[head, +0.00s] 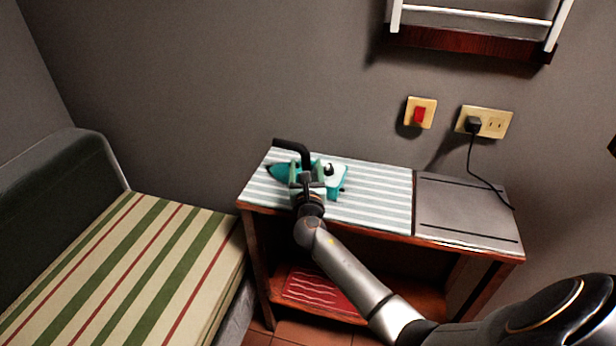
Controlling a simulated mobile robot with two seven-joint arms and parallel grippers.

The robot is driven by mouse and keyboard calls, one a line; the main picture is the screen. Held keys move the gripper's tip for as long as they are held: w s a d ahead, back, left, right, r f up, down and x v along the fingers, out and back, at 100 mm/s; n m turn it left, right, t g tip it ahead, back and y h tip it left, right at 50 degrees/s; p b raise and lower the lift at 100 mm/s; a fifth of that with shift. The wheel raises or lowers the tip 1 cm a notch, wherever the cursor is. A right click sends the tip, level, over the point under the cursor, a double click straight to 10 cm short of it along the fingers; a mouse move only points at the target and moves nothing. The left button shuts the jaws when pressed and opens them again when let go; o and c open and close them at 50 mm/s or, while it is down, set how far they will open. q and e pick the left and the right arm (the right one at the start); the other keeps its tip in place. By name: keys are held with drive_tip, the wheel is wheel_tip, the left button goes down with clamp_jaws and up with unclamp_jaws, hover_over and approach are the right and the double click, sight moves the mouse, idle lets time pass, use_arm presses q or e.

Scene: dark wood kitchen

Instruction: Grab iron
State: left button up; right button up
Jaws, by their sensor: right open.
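The iron (337,177) is teal and white with a dark part at its left tip. It rests on the striped cover at the left part of the small wooden table (464,242). My right gripper (306,172) is over the iron, its jaws open around or just above the middle of the iron. Whether the fingers touch it cannot be told, as the gripper hides part of the iron. My left gripper is not in view.
A striped bed (120,270) stands close to the table's left side. A grey panel (465,211) covers the table's right part, with a plugged-in black cord (474,160) hanging over it. A red cloth (318,291) lies on the lower shelf. A wall rack (470,40) hangs above.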

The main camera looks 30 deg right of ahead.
drive_tip(key=shift+w+d, duration=0.15)
drive_tip(key=shift+w, duration=0.05)
drive_tip(key=shift+c, duration=0.4)
clamp_jaws()
idle(0.8)
drive_tip(key=shift+r, duration=0.25)
